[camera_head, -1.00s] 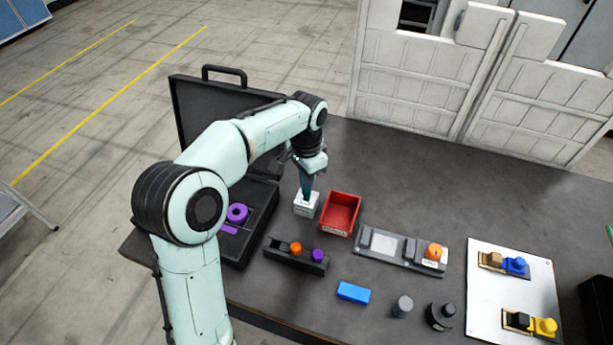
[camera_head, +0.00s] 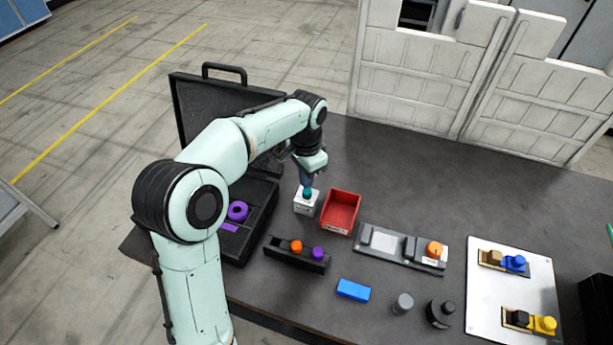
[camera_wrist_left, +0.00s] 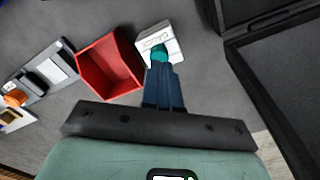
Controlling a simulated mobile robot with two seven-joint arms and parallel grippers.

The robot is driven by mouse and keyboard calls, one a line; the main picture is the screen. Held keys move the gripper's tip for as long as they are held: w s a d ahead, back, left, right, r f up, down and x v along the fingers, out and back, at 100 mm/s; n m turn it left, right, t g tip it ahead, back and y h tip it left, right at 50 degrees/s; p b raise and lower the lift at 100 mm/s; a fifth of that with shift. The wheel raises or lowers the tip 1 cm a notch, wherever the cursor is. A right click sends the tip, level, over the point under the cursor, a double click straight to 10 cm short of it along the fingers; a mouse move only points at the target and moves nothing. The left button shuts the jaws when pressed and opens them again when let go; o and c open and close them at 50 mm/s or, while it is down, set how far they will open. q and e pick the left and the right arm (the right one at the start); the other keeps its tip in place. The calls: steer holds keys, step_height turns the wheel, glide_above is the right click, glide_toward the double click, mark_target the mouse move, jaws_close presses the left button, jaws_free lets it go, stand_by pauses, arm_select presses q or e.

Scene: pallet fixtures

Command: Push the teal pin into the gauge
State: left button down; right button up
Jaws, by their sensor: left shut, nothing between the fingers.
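The teal pin (camera_head: 307,193) stands in the top of the white gauge block (camera_head: 305,207), which sits on the dark table left of the red bin. My left gripper (camera_head: 306,183) is shut and points down right above the teal pin. In the left wrist view the shut fingers (camera_wrist_left: 163,75) reach to the teal pin (camera_wrist_left: 160,55), and the white block (camera_wrist_left: 170,40) with dark lettering shows around and beyond it. I cannot tell whether the fingertips touch the pin. The pin's lower part is hidden in the block. My right gripper is not in view.
A red bin (camera_head: 341,212) stands close to the right of the gauge. An open black case (camera_head: 262,222) lies on the left, with purple parts. A black rack (camera_head: 297,255) with orange and purple knobs, a blue block (camera_head: 353,291) and a grey fixture (camera_head: 402,248) stand nearer.

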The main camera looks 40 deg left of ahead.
arm_select(q)
step_height(320, 180, up, 8)
steer(key=p, duration=0.3)
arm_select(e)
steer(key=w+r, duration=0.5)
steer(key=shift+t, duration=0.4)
